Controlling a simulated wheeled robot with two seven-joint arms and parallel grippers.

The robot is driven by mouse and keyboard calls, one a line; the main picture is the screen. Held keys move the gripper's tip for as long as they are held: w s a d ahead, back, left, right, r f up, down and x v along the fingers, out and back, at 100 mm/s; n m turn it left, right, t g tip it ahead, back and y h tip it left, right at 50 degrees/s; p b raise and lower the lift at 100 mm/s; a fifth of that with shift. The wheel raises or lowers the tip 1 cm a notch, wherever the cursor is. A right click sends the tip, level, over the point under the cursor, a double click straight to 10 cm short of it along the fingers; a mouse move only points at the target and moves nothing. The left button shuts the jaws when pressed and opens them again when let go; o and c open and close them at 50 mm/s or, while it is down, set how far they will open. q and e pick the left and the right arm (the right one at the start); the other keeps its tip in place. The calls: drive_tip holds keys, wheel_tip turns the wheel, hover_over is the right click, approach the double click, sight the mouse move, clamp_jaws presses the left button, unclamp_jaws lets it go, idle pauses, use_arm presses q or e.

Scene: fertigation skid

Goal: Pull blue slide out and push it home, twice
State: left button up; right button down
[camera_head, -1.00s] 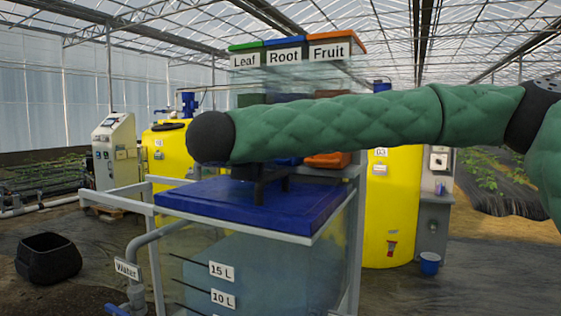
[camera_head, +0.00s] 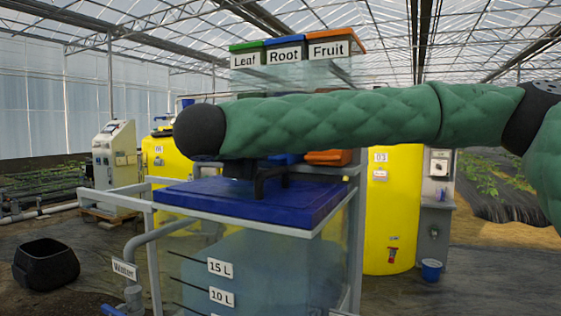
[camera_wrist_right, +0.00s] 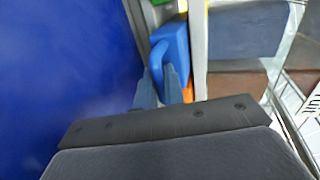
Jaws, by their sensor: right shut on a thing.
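In the wrist view the blue slide (camera_wrist_right: 175,42) shows as a bright blue block with a looped handle. My right gripper (camera_wrist_right: 158,74) is shut on this handle, with a finger on each side. In the head view the blue slide (camera_head: 284,159) shows only as a small strip under my green-sleeved right forearm, left of the orange slide (camera_head: 327,157). My forearm hides most of the slides and the middle of the clear columns. The right gripper's fingers are not clear in the head view. My left gripper is not in view.
Clear columns carry Leaf, Root and Fruit labels (camera_head: 286,56) under green, blue and orange tops. A tank with a dark blue lid (camera_head: 310,205) stands in front, close to my gripper.

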drive_tip(key=shift+s+a+b, duration=0.4)
drive_tip(key=shift+s+b, duration=0.05)
drive_tip(key=shift+s, duration=0.2)
drive_tip(key=shift+s+a+b, duration=0.4)
drive_tip(key=shift+s, duration=0.35)
drive_tip(key=shift+d, duration=0.1)
drive_tip(key=shift+w+d+b, duration=0.2)
drive_tip(key=shift+w+d, duration=0.3)
drive_tip(key=shift+w, duration=0.45)
drive_tip(key=shift+w+d+b, duration=0.2)
drive_tip(key=shift+w+d, duration=0.3)
drive_tip(key=shift+w, duration=0.45)
drive_tip(key=shift+w+d+b, duration=0.2)
drive_tip(key=shift+w+d, duration=0.3)
drive_tip(key=shift+w, duration=0.45)
drive_tip(key=c, duration=1.9)
unclamp_jaws()
drive_tip(key=shift+w, duration=0.15)
drive_tip(key=o, duration=0.6)
